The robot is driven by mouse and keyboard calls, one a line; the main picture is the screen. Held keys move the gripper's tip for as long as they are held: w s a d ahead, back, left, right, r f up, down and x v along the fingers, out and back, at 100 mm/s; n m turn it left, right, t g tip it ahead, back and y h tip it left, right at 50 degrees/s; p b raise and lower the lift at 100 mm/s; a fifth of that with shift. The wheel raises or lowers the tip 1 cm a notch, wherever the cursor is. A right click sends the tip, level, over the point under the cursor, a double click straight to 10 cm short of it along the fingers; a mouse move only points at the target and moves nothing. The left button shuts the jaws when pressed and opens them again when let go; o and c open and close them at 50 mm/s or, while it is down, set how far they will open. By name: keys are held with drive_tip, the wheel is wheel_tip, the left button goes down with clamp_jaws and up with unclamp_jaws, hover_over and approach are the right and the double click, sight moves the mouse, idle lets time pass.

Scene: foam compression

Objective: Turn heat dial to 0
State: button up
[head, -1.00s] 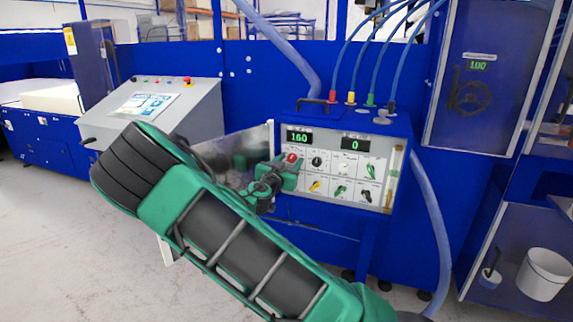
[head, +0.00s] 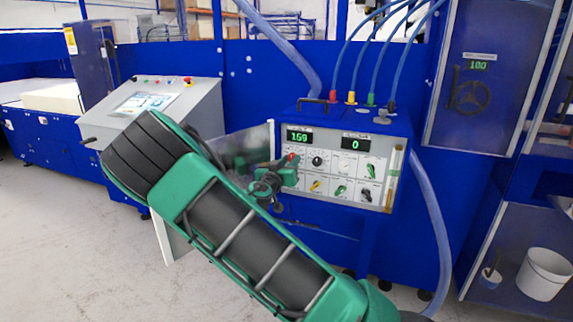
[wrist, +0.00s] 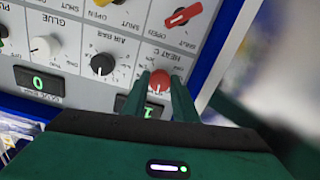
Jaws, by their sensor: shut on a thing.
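The heat dial is a small red knob on the control panel, labelled HEAT °C. It shows upside down in the wrist view (wrist: 160,79) and as a red spot in the head view (head: 291,157). My gripper (wrist: 161,82) is shut on the heat dial, with one green finger on each side. In the head view my gripper (head: 285,168) is at the panel's left part and partly covers the dial. The green display above it (head: 299,136) reads about 159. The other display (head: 355,143) reads 0.
The black air bar dial (wrist: 102,64) sits beside the heat dial, with a white glue dial (wrist: 45,47) beyond it. A red switch (wrist: 184,14) lies close by. A grey console (head: 160,105) stands left.

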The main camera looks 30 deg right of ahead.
drive_tip(key=n, duration=0.7)
drive_tip(key=shift+w, duration=0.1)
drive_tip(key=n, duration=0.4)
drive_tip(key=shift+r, duration=0.1)
drive_tip(key=n, duration=0.3)
drive_tip(key=shift+n, duration=0.4)
drive_tip(key=n, duration=0.6)
drive_tip(key=shift+a, duration=0.1)
drive_tip(key=n, duration=0.5)
drive_tip(key=shift+f+n, duration=0.25)
drive_tip(key=shift+n, duration=0.05)
drive_tip(key=o, duration=1.1)
